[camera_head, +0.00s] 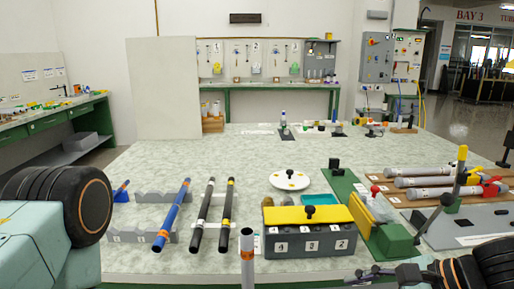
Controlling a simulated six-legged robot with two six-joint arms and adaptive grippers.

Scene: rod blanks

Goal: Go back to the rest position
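A blue rod (173,214) with orange bands and two black rods, the left one (203,214) with pale bands and the right one (227,214) with yellow and orange bands, lie side by side across grey notched racks (129,236) on the table. A grey rod end (247,263) with an orange band stands up at the bottom middle, its lower part cut off. My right gripper (368,275) shows only partly at the bottom right, low over the near edge; its fingers are too small and dark to read. My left arm fills the lower left, and its gripper is out of view.
A grey box (300,243) with a yellow lid and numbered labels stands at the front middle. A white disc (290,179) lies behind it. Green plates, grey cylinders (425,182) and a lever fixture crowd the right. The table's back left (190,160) is clear.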

